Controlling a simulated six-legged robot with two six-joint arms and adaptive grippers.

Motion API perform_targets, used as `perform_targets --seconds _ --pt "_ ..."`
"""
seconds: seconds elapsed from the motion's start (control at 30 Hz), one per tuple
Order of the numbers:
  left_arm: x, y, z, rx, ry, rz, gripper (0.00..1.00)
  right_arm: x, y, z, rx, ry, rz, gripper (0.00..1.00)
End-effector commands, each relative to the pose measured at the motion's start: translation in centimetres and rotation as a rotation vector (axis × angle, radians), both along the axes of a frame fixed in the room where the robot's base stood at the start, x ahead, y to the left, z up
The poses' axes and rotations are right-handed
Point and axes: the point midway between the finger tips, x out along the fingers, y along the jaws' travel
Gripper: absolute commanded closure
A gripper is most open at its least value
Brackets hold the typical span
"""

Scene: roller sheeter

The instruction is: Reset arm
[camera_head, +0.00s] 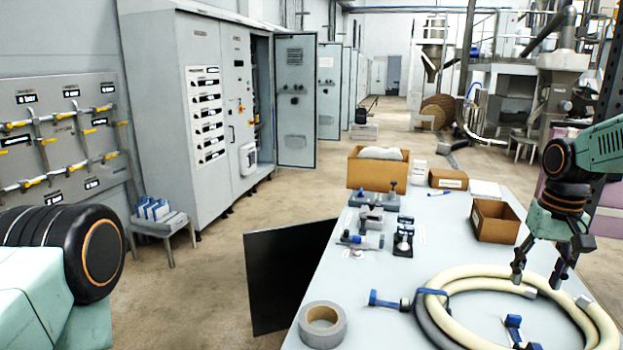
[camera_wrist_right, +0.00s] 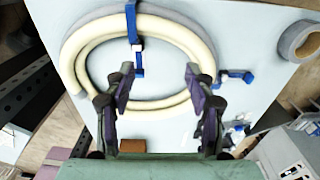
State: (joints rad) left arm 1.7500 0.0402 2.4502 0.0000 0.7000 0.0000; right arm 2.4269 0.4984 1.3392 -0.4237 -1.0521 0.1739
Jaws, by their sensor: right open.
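My right gripper (camera_head: 540,275) is open and empty above the right side of the light table (camera_head: 400,275), over the coiled cream hose (camera_head: 470,277). In the right wrist view its two fingers (camera_wrist_right: 160,92) are spread apart, with the hose coil (camera_wrist_right: 75,50) below and beyond them. My right arm comes in from the right edge in the head view. At the lower left of the head view a pale green and black part of my left arm shows. My left gripper is not in view.
A grey tape roll (camera_head: 322,325) lies at the near left table edge. An open cardboard box (camera_head: 495,220), a larger box (camera_head: 378,170) and several small fittings stand farther back. A dark panel (camera_head: 285,275) is left of the table. Grey cabinets (camera_head: 205,100) line the left.

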Motion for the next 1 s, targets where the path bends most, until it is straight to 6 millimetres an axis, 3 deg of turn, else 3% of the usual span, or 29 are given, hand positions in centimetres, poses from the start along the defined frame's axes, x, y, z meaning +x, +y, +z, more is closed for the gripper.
perform_targets --seconds 0.03,0.27,0.47,0.57,0.7,0.83,1.0 --pt "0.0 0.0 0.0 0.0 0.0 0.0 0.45 -0.2 1.0 -1.8 0.004 0.012 0.019 0.45" --pt "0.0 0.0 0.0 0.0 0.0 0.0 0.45 -0.7 4.7 -7.7 0.023 0.002 0.079 0.45" --pt "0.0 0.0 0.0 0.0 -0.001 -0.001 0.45 -3.3 9.2 -14.6 0.051 -0.001 0.137 0.45" --pt "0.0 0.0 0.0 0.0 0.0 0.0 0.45 -6.3 12.1 -19.0 0.07 0.0 0.165 0.45" --pt "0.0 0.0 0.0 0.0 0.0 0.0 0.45 -12.0 15.7 -24.5 0.088 0.002 0.194 0.45" --pt "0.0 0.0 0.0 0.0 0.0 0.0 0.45 -18.1 18.1 -28.2 0.089 0.006 0.208 0.45" --pt "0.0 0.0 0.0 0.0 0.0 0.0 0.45 -26.0 19.8 -30.5 0.066 0.013 0.225 0.45"
